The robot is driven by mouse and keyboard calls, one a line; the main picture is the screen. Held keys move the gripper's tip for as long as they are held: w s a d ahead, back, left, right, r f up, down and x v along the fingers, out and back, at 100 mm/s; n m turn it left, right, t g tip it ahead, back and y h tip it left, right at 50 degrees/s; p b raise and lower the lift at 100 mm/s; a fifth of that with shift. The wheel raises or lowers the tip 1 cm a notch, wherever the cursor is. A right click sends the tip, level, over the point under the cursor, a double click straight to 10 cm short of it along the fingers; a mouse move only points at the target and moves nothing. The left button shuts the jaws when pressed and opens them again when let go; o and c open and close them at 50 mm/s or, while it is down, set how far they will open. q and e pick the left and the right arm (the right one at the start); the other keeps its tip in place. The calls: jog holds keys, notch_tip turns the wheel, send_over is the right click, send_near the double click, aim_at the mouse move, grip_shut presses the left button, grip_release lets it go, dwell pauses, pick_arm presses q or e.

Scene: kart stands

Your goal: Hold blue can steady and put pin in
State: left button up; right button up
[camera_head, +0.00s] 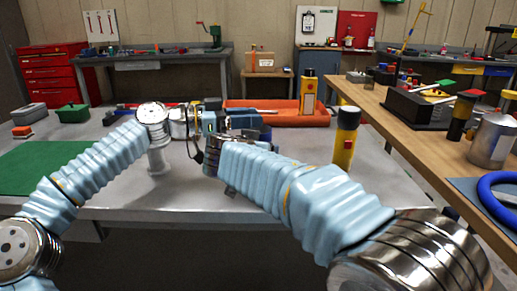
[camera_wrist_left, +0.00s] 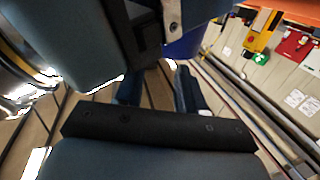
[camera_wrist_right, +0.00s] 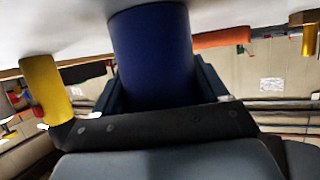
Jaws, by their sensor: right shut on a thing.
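The blue can (camera_wrist_right: 152,55) stands between the two fingers of my right gripper (camera_wrist_right: 160,95), which is shut on it. In the head view only a dark blue strip of the can (camera_head: 265,132) shows beside the grippers. My left gripper (camera_head: 236,122) is above the table, close to the can and the right gripper. In the left wrist view its fingers (camera_wrist_left: 157,85) stand apart with an empty gap, and part of the blue can (camera_wrist_left: 190,42) shows beyond. I cannot make out the pin in any view.
A yellow bottle with a black cap (camera_head: 344,140) stands right of the grippers. An orange tray (camera_head: 290,117) lies behind them. A green mat (camera_head: 45,168) covers the table's left. A wooden bench (camera_head: 400,125) with parts runs along the right. The front middle of the table (camera_head: 150,195) is clear.

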pick_arm(q)
jog(key=shift+s+f, duration=0.1)
jog(key=shift+f, duration=0.35)
pick_arm(e)
jog(key=shift+r, duration=0.1)
pick_arm(q)
jog(key=shift+a, duration=0.25)
pick_arm(e)
jog(key=shift+d, duration=0.1)
pick_arm(q)
jog(key=v, duration=1.1)
jog(key=shift+a+r, duration=0.3)
jog(key=shift+r, duration=0.1)
pick_arm(e)
jog(key=o, duration=1.1)
